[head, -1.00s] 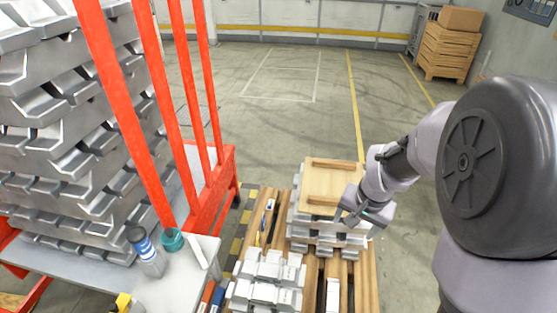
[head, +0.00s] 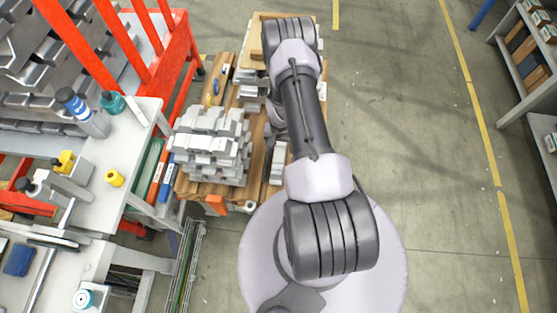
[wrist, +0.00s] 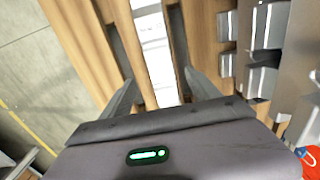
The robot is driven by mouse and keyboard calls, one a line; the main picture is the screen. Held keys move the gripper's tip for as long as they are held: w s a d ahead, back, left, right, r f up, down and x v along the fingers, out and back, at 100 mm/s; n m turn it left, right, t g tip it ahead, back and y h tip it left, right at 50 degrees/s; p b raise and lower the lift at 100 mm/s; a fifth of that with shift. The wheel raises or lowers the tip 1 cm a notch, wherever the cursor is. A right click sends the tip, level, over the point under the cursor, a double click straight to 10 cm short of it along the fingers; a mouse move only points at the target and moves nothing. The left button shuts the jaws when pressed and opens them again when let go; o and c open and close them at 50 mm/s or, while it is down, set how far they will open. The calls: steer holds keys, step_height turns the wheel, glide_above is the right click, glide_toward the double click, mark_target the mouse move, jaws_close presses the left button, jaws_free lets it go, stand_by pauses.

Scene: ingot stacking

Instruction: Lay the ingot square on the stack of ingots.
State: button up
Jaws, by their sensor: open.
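A lone pale ingot (head: 279,160) lies on the wooden pallet (head: 200,188), partly hidden by my arm. The neat stack of ingots (head: 212,142) stands just left of it, several layers high. In the wrist view the ingot (wrist: 154,48) runs lengthwise as a bright bar between wooden boards. My gripper (wrist: 160,92) is open, one finger either side of the ingot's line. It holds nothing, and its height above the ingot is hard to judge. In the head view my arm hides the gripper. Stacked ingots (wrist: 268,35) show at the right of the wrist view.
A second ingot stack with a wooden board (head: 250,55) on top stands at the pallet's far end. A workbench (head: 125,150) with bottles (head: 80,110) and a red rack (head: 165,50) are on the left. The floor (head: 420,150) on the right is clear.

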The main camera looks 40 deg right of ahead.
mark_target(279, 156)
steer(key=f+b, duration=0.2)
steer(key=f, duration=0.1)
steer(key=f+b, duration=0.1)
steer(key=f, duration=0.1)
steer(key=shift+s+a+f, duration=0.15)
steer(key=shift+a+f, duration=0.1)
steer(key=shift+a, duration=0.1)
steer(key=shift+r, duration=0.15)
jaws_close()
